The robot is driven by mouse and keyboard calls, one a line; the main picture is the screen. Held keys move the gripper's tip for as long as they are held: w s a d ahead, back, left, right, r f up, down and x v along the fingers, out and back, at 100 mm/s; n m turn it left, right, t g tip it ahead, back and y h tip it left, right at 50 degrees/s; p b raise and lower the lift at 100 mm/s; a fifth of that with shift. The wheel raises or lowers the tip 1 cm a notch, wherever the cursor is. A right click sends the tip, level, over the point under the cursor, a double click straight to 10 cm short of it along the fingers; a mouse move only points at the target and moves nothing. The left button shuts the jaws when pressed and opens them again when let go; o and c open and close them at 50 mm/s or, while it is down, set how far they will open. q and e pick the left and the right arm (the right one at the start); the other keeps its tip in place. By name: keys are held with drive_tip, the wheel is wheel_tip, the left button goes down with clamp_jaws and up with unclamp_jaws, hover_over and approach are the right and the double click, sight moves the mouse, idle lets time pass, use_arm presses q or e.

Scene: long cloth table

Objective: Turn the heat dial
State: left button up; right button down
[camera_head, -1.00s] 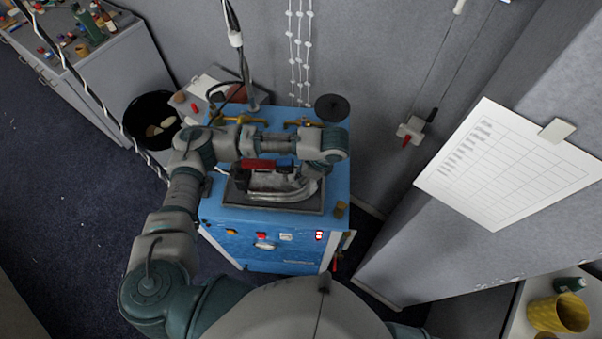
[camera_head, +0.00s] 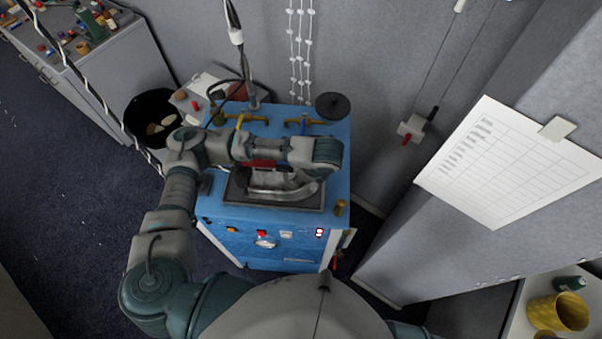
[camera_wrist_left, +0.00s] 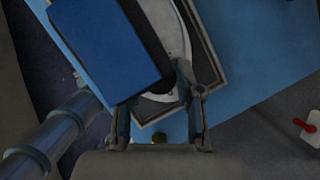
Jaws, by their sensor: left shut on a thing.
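A silver iron (camera_head: 275,184) with a red part lies on a dark tray (camera_head: 240,200) on top of the blue machine (camera_head: 215,212). My left arm reaches over it from the left, and its wrist hides part of the iron. The gripper is hidden in the head view. In the left wrist view my left gripper (camera_wrist_left: 160,100) is shut on a dark rounded part at the iron, seemingly the heat dial (camera_wrist_left: 160,95); its exact shape is partly hidden. A blue box-like part (camera_wrist_left: 105,45) covers the upper left there. My right gripper is not in view.
Brass and blue valve handles stand behind my arm. A wall with a paper chart (camera_head: 510,160) is close on the right. A black bin (camera_head: 155,118) stands left.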

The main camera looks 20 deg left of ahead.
use_arm(q)
drive_tip(key=o, duration=1.2)
drive_tip(key=shift+c, duration=0.2)
drive_tip(key=v, duration=1.2)
